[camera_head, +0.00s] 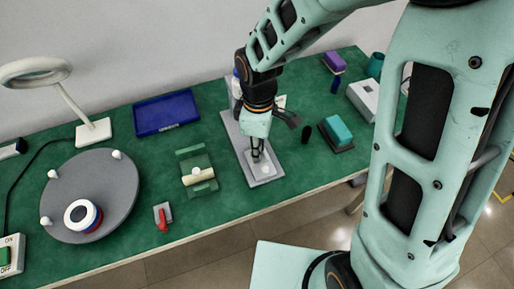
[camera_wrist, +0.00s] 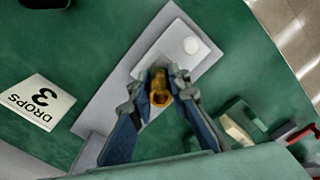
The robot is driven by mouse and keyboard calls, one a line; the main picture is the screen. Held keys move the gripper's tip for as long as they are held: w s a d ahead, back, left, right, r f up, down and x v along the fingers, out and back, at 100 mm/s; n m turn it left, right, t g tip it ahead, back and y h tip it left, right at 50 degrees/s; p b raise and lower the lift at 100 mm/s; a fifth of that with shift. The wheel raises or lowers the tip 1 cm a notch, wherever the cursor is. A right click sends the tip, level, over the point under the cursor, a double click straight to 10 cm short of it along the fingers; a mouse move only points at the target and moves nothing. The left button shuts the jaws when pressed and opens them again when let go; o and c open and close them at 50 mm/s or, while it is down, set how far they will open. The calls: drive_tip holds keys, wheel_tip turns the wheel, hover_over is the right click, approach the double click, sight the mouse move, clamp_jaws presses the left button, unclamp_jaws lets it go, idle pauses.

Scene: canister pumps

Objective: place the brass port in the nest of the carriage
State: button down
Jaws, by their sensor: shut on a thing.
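The brass port (camera_wrist: 160,92) shows in the wrist view between the fingertips of my gripper (camera_wrist: 161,86), which is shut on it. In the head view my gripper (camera_head: 257,155) points down over the front part of a long grey base (camera_head: 235,130); the port cannot be made out there. A pale block (camera_head: 261,170), which looks like the carriage, sits on that base with a round white knob. In the wrist view this block (camera_wrist: 200,62) and knob lie just beyond the fingertips. The nest is hidden by the fingers and port. I cannot tell whether the port touches the block.
A green stand with a cream roller (camera_head: 198,176) is to the left, a teal-topped block (camera_head: 338,130) to the right. A red lever (camera_head: 163,217), blue tray (camera_head: 167,112) and grey turntable (camera_head: 115,195) are farther left.

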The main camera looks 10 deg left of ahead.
drive_tip(key=shift+f, duration=0.2)
drive_tip(key=c, duration=1.8)
unclamp_jaws()
drive_tip(key=shift+r, duration=0.1)
wheel_tip(320, 180, up, 12)
drive_tip(key=shift+r+p, duration=0.2)
drive_tip(key=shift+p, duration=0.55)
